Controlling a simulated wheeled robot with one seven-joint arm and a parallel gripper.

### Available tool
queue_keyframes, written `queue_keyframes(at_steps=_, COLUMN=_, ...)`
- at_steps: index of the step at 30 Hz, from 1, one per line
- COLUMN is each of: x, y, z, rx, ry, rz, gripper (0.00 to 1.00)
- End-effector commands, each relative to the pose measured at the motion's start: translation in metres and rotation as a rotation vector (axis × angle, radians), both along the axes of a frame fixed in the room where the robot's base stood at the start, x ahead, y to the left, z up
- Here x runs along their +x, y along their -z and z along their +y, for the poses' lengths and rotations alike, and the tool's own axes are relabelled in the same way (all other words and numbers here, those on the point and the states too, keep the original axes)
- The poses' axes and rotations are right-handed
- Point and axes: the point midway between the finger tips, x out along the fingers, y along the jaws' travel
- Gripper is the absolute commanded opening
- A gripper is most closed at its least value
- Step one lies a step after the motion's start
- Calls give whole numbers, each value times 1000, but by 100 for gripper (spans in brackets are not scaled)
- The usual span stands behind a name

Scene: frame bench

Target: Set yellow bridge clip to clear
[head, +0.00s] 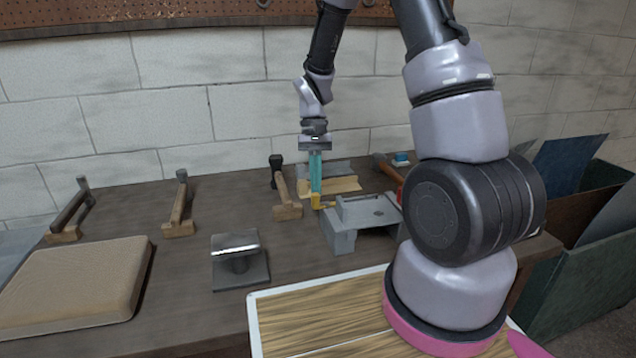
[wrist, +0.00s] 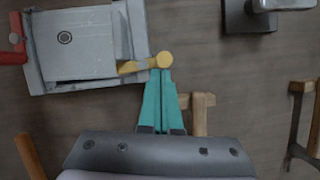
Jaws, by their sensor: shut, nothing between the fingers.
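The yellow bridge clip (head: 318,202) is a small lever at the left side of a grey metal fixture (head: 372,213) on the bench. In the wrist view the clip (wrist: 133,66) reaches from the fixture's edge to a round yellow knob. My gripper (head: 315,190) points down at the clip with its teal fingers together. In the wrist view the fingertips (wrist: 162,72) are right at the round knob, with nothing seen between them. Whether they touch it I cannot tell.
A wooden-handled hammer (head: 287,205) stands just left of the fixture. A metal block on a plate (head: 238,262) sits in front. A red part (wrist: 14,38) is on the fixture's far side. Other hammers and a tan pad (head: 75,280) lie to the left. The bench between them is bare.

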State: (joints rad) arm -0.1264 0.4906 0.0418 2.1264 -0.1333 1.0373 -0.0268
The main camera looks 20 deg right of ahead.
Motion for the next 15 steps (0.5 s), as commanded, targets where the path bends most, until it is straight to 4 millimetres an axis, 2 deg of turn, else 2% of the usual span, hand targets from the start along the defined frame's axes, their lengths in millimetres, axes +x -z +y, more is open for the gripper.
queue_keyframes(at_steps=15, x=-9, y=0, z=9, rx=1, ry=-356, rz=1, gripper=0)
